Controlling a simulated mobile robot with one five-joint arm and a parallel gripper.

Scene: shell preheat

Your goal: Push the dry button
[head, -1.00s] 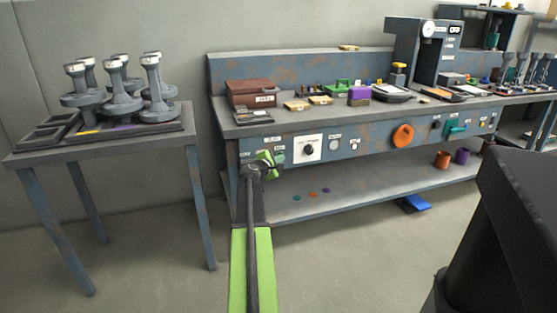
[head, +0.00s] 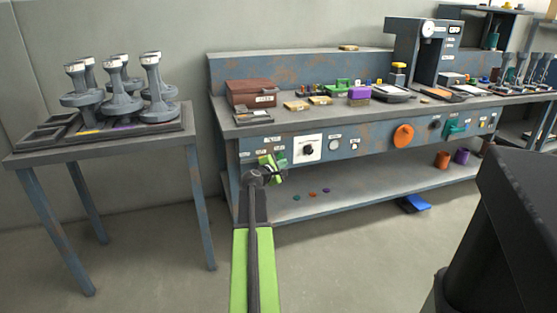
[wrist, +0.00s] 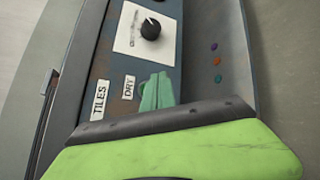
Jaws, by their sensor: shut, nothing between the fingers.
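The DRY label (wrist: 129,87) shows on the blue-grey front panel (wrist: 108,55) in the wrist view, beside the TILES label (wrist: 99,101). No dry button shows clearly; my gripper covers the panel just beside the DRY label. My gripper (wrist: 157,91) is shut and empty, its green fingertips together and close to the panel. I cannot tell whether they touch it. In the head view my gripper (head: 279,161) is in front of the left end of the bench panel, left of the white dial plate (head: 299,155).
The dial's black knob (head: 308,149) is close to the right of my gripper. An orange wheel (head: 403,136) is farther right. The bench top (head: 290,115) overhangs above, and a lower shelf (head: 350,193) lies below. A side table (head: 100,146) with grey stamps stands left.

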